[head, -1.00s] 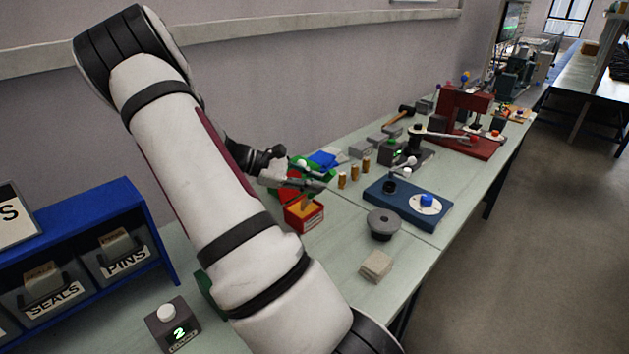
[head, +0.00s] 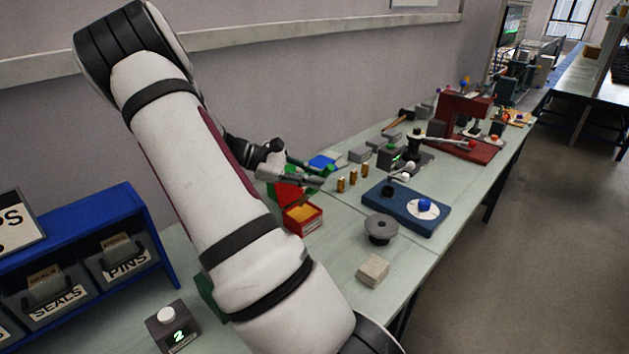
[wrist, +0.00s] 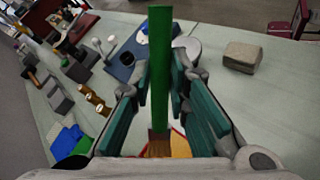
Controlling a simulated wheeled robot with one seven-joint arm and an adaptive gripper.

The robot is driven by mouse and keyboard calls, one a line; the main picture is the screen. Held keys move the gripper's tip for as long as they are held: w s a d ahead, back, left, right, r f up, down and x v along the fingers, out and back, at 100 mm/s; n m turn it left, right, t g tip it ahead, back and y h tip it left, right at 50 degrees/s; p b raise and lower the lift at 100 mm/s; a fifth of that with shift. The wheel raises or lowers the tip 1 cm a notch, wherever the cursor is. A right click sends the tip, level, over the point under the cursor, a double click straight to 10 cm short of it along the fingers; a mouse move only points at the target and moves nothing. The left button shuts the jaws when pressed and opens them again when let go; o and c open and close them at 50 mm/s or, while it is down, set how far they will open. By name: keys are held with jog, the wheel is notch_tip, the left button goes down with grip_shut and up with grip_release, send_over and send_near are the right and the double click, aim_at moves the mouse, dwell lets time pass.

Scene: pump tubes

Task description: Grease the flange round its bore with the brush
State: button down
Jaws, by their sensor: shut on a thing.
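My gripper (head: 318,182) is shut on the green handle of the brush (wrist: 160,60). In the wrist view the handle stands between the two fingers, with the brown bristle end (wrist: 158,146) low in the picture. The red tin (head: 318,222) of yellow-orange grease lies below my gripper, its red lid tipped open. In the wrist view the tin (wrist: 183,147) shows partly behind the bristles. The grey flange (head: 381,231), with a dark bore, lies on the bench right of the tin.
A blue base (head: 400,211) with a black knob and a white disc stands behind the flange. A pale block (head: 373,271) lies in front of it. Several brass cylinders (head: 353,178) stand behind the tin. The blue bin rack (head: 75,215) is at left.

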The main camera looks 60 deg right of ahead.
jog(key=shift+r+p, duration=0.65)
jog(key=shift+r, duration=1.3)
